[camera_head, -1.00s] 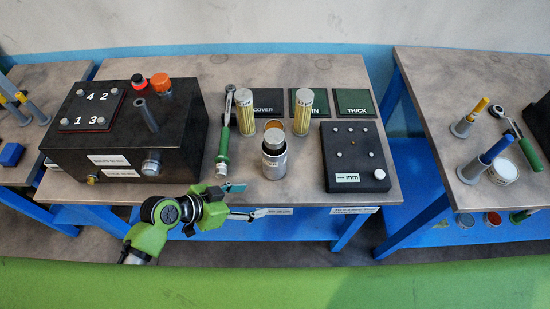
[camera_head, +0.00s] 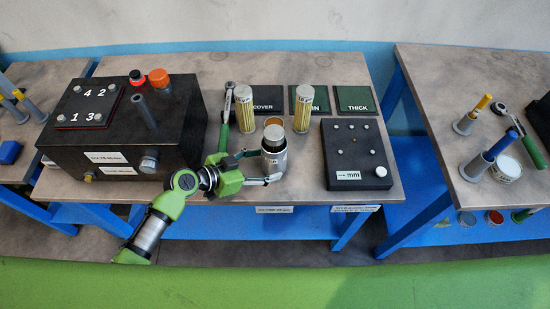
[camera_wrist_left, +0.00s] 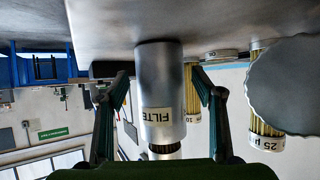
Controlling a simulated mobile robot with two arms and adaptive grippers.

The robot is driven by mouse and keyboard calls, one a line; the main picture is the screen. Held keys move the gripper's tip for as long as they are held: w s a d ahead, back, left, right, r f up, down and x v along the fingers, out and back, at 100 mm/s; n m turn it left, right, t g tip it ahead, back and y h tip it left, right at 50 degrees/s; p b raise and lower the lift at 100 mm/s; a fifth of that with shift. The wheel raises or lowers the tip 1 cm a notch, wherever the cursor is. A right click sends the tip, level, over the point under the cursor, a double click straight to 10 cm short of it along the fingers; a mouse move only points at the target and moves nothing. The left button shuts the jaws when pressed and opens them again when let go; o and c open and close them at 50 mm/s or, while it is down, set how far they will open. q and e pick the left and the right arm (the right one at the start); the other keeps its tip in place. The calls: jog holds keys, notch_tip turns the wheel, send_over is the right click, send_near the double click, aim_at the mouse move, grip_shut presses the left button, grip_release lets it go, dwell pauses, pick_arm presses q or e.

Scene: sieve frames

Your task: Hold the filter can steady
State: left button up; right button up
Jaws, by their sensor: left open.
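The filter can (camera_head: 275,163) is a silver cylinder with a white label, standing upright near the front edge of the middle table. In the left wrist view, which is upside down, the can (camera_wrist_left: 161,85) stands between the two spread fingers, with a gap visible on each side. Part of its "FILTE..." label shows there. My right gripper is in neither view.
Two yellow filter cartridges (camera_head: 245,110) (camera_head: 302,108) stand behind the can. A green-handled tool (camera_head: 223,135) lies just left. A black box (camera_head: 120,130) stands further left, and a black plate with pegs (camera_head: 355,155) lies right. Green mats (camera_head: 355,99) are at the back.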

aim_at(264, 165)
pick_arm(q)
jog(key=shift+b+x, duration=0.7)
jog(key=shift+x, duration=0.85)
jog(key=shift+a, duration=0.1)
jog(key=shift+c, duration=0.3)
jog(key=c, duration=0.6)
jog(key=shift+c, duration=0.2)
grip_shut()
jog(key=shift+f, duration=0.1)
